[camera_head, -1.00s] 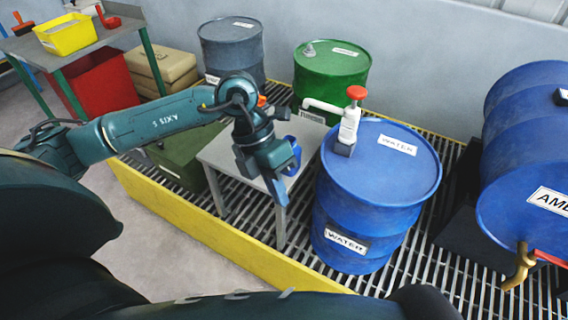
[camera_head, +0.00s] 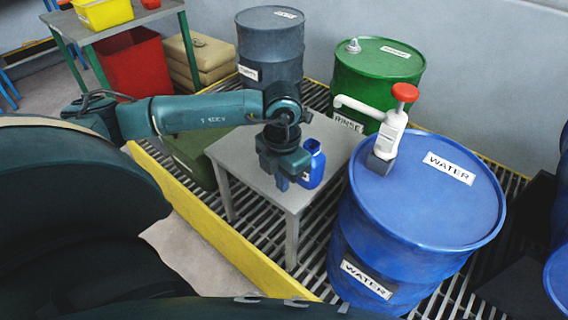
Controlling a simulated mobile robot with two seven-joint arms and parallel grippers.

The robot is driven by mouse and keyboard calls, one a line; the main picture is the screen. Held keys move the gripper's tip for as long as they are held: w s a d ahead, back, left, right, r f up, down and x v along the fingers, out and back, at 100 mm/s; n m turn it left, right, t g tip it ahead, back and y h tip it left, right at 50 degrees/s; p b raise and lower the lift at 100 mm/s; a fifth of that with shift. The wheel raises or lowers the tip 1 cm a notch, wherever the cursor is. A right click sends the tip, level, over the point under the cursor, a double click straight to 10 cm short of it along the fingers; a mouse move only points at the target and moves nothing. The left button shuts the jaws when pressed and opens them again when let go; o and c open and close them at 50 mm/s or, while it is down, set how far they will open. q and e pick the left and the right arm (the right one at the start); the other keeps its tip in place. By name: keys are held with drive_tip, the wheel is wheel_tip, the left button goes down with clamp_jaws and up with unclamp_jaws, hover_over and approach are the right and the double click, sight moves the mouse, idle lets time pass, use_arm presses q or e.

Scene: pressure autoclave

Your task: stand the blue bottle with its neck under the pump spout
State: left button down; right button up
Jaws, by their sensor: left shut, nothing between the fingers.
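The blue bottle (camera_head: 314,170) stands upright on a small grey table (camera_head: 239,157), its neck at the top and a white label low on its side. The white pump (camera_head: 391,132) with a red knob sits on the blue water drum (camera_head: 432,200). Its spout (camera_head: 357,105) points left over the far right part of the table. In the picture the bottle's neck is below and left of the spout tip. My left gripper (camera_head: 283,180) is shut and empty, pointing down just left of the bottle and hiding part of its left side. My right gripper is not in view.
A green rinse drum (camera_head: 378,75) and a grey drum (camera_head: 270,50) stand behind the table. The table's left part is bare.

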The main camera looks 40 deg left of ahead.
sight(311, 180)
use_arm(q)
wheel_tip(311, 180, down, 2)
drive_tip(key=shift+f, duration=0.15)
drive_tip(key=w, duration=0.3)
drive_tip(key=shift+d+f, duration=0.2)
drive_tip(key=shift+d, duration=0.2)
drive_tip(key=shift+w, duration=0.5)
